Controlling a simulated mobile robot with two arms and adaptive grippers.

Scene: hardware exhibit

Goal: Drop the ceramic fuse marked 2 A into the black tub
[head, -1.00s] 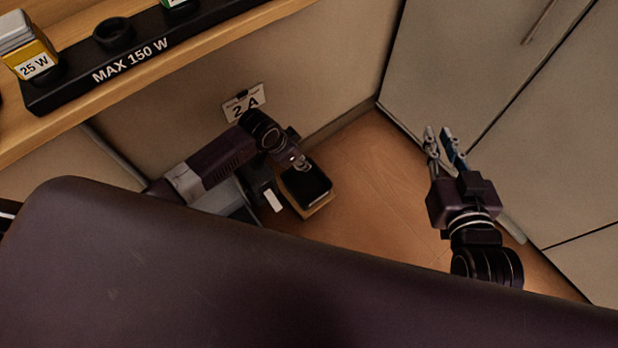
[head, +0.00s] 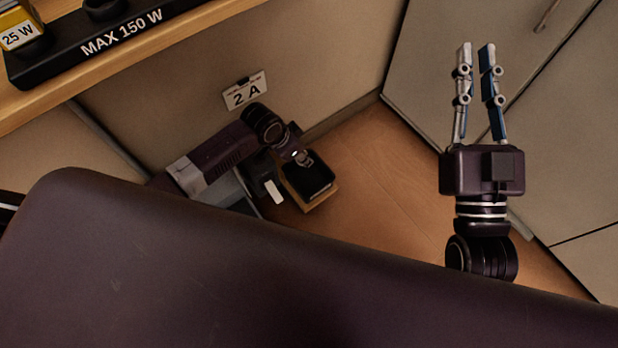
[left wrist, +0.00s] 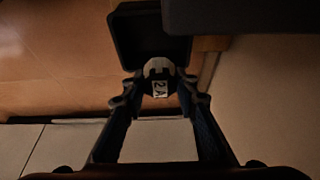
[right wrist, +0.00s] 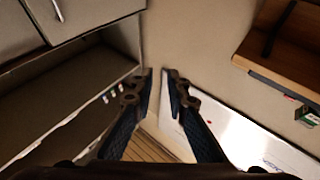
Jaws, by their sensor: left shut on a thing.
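The black tub (head: 318,191) stands low on a wooden block in the corner. It also shows in the left wrist view (left wrist: 128,28). My left gripper (head: 303,160) hangs by the tub's back edge in the head view and points down. In the left wrist view the left gripper (left wrist: 160,78) is shut on a small pale and dark fuse marked 2 A (left wrist: 160,89), whose outline overlaps the tub's near edge. I cannot tell its height above the tub.
A 2 A sign (head: 244,91) is on the wall behind my left arm. A wooden shelf (head: 130,60) at the upper left carries a black MAX 150 W holder (head: 75,52) and a yellow 25 W box (head: 18,30). Pale cabinet doors (head: 550,130) stand at the right.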

